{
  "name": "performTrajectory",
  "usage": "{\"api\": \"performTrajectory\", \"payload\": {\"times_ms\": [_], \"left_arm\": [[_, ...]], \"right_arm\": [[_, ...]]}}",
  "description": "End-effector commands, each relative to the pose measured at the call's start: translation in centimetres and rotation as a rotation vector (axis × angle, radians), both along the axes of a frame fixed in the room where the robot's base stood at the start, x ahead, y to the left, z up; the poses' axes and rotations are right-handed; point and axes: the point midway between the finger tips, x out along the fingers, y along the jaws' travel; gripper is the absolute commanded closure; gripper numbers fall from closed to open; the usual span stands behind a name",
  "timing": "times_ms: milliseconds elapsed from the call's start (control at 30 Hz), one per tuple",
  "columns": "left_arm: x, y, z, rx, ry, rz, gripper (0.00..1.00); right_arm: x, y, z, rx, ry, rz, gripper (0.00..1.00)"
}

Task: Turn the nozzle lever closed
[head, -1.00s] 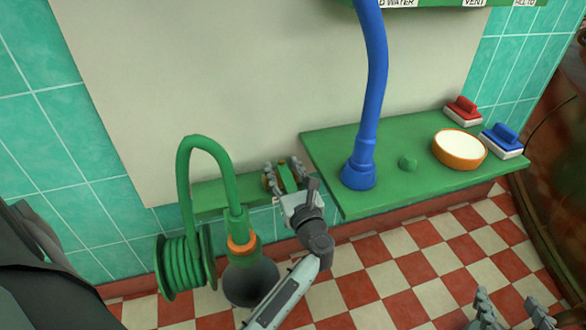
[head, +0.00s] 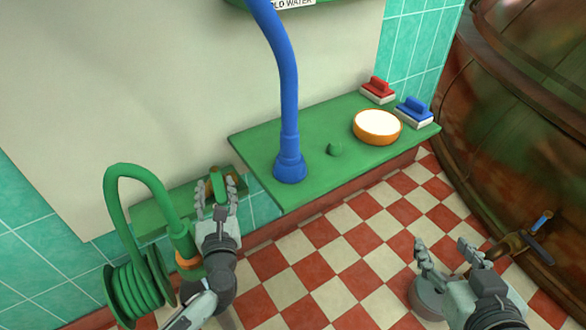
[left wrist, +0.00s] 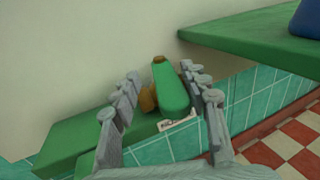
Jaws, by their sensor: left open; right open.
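A green lever-like piece (head: 217,185) with a brown-orange part sits on a small green wall shelf (head: 150,215). In the left wrist view the same green piece (left wrist: 171,92) stands between the fingers, with a small label below it. I cannot tell whether the fingers touch it. My left gripper (head: 216,193) is open around it. My right gripper (head: 444,256) is open and empty above the floor at the lower right. A blue-handled tap (head: 540,222) sticks out from the copper kettle (head: 520,130), to the right of that gripper.
A green hose reel (head: 140,292) hangs left of my left arm. A green counter (head: 315,160) carries a blue hose (head: 290,120), an orange bowl (head: 377,127), and red and blue brushes (head: 414,112). Open checkered floor (head: 350,250) lies below.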

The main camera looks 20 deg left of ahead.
Motion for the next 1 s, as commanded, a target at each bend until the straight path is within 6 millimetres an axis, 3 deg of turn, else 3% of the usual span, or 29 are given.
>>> {"api": "performTrajectory", "payload": {"times_ms": [167, 600, 1000], "left_arm": [[-3.2, -1.8, -0.2, -0.003, 0.003, 0.002, 0.55], [-2.1, -7.5, 6.4, 0.467, 0.002, -0.166, 0.55], [-2.6, -13.4, 11.8, 1.002, -0.003, -0.242, 0.55]], "right_arm": [[0.0, 0.0, -0.4, 0.0, 0.0, 0.0, 0.45], [0.0, 0.0, -1.4, 0.0, 0.0, 0.0, 0.45], [0.0, 0.0, -2.5, 0.0, 0.0, 0.0, 0.45]]}}
